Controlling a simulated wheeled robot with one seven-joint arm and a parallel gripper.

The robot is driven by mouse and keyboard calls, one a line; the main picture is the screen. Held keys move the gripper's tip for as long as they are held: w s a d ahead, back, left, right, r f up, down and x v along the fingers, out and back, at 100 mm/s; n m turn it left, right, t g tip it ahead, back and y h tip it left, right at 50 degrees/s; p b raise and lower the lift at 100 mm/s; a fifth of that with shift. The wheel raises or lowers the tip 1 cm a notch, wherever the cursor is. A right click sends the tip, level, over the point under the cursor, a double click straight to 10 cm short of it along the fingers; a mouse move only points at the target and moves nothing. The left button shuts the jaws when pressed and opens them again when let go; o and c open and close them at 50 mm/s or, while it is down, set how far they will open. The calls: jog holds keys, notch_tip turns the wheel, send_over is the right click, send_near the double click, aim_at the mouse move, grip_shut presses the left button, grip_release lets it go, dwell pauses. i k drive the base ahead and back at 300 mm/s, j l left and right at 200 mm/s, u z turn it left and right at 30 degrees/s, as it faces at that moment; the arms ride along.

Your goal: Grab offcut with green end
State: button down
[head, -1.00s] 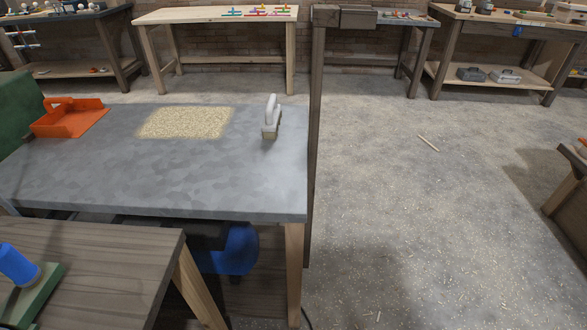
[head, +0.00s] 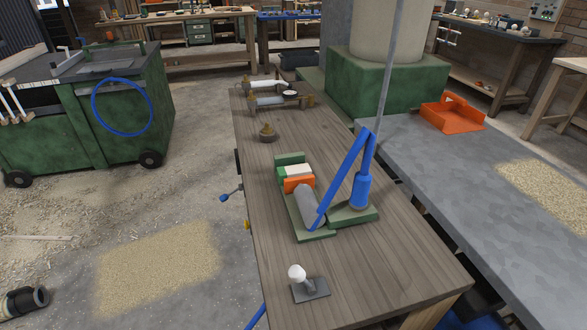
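I cannot make out an offcut with a green end in the head view. A pale wooden stick (head: 36,238) lies on the floor at the far left, and no green shows on it at this size. On the wooden workbench (head: 390,270) a green tool (head: 352,215) with a blue lever stands beside a grey cylinder (head: 310,205). Just behind the cylinder are an orange block (head: 298,184) and a white block (head: 297,171), with green parts around them. My gripper is not in view.
A grey-topped table (head: 450,190) with an orange tray (head: 452,115) stands right of the workbench. A green wheeled cart (head: 130,110) with a blue hoop stands at the left. Sawdust (head: 160,265) covers part of the open floor between. A dark cylinder (head: 25,300) lies at lower left.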

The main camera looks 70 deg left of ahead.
aim_at(284, 172)
jog(key=u, duration=1.7)
jog(key=i+j, duration=0.1)
jog(key=j, duration=0.3)
jog(key=i+j, duration=0.1)
jog(key=j, duration=0.25)
jog(key=i+j+z, duration=0.1)
jog(key=j, duration=0.3)
jog(key=i+j, duration=0.15)
jog(key=j, duration=0.2)
jog(key=i+j, duration=0.1)
jog(key=j, duration=0.3)
jog(key=i+l+z, duration=0.1)
jog(key=i, duration=0.25)
